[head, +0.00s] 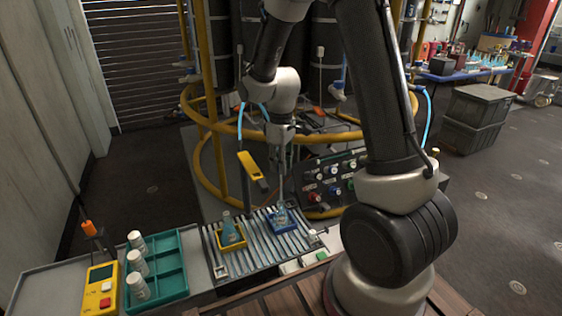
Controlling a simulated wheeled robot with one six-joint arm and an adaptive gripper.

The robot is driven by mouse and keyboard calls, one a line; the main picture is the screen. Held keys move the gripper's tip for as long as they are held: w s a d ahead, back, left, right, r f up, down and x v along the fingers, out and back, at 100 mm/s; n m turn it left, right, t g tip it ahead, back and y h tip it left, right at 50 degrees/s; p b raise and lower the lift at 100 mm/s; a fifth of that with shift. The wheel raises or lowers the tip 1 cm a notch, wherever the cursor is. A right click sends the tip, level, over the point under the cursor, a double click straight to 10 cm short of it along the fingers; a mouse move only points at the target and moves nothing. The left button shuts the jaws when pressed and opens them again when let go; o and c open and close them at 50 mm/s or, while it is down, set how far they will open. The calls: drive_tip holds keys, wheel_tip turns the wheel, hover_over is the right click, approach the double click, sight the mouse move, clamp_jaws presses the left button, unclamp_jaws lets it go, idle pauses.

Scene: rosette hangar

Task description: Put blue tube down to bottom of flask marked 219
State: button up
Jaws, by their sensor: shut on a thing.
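My gripper (281,182) points down over the conveyor and is shut on a thin tube, taken to be the blue tube; its colour is hard to make out. A blue-tinted flask (281,217) stands in a blue tray (285,228) directly below my gripper. I cannot tell how far the tube's tip is inside this flask. A second blue-tinted flask (229,231) stands in a yellow tray (234,245) to the left. The labels on both flasks are too small to read, so I cannot tell which is 219.
The trays stand on a ribbed roller bed (262,248). A green rack (168,267) with white bottles and a yellow meter (101,288) stand to the left. A yellow handheld device (250,166), a knobbed control panel (330,183) and yellow pipe rails (202,150) are close behind my gripper.

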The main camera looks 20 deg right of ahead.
drive_tip(key=shift+f, duration=0.2)
idle(0.4)
drive_tip(key=shift+f, duration=1)
drive_tip(key=shift+f, duration=1.85)
drive_tip(key=shift+f, duration=2.3)
drive_tip(key=o, duration=0.9)
